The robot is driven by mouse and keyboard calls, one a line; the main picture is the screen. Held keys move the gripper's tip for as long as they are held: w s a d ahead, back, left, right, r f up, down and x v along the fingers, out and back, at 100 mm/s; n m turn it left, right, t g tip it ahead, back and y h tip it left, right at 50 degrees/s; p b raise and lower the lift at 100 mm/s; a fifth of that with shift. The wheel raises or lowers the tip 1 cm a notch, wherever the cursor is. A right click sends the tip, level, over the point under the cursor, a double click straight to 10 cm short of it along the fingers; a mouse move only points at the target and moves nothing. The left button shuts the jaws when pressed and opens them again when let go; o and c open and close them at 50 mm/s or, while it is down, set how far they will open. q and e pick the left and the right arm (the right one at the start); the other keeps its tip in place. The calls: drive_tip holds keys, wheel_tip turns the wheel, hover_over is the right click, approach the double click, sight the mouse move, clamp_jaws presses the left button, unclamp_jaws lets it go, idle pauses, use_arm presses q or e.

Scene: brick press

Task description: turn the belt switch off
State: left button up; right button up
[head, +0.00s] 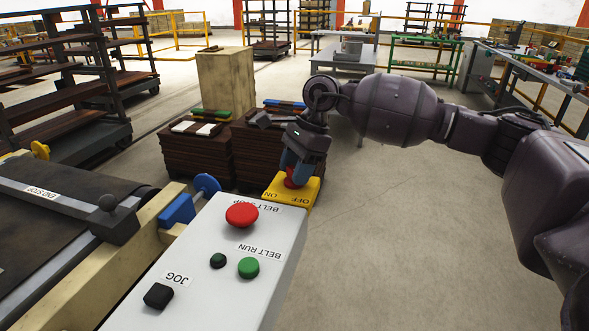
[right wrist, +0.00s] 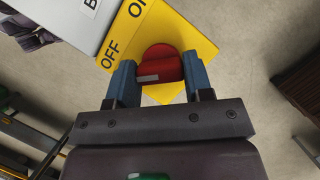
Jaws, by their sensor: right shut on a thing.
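The belt switch is a red knob (right wrist: 160,62) on a yellow plate (right wrist: 190,40) marked ON and OFF. In the head view the plate (head: 303,196) sits at the far end of the white control box (head: 215,260), and a bit of the red knob (head: 293,183) shows. My right gripper (right wrist: 160,75) is shut on the knob's red grip, one blue finger on each side. A white mark lies on the grip's left part in the right wrist view. Exactly which label the mark points at, I cannot tell. My left gripper is not in view.
The box also carries a red mushroom button (head: 242,215), a green button (head: 249,267), a small dark button (head: 218,261) and a black jog knob (head: 158,296). A conveyor (head: 60,215) runs along the left. Brown stacks (head: 196,158) stand behind. Floor on the right is clear.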

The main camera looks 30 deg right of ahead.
idle(0.3)
drive_tip(key=o, duration=0.9)
drive_tip(key=shift+p+v, duration=0.4)
drive_tip(key=shift+v, duration=5)
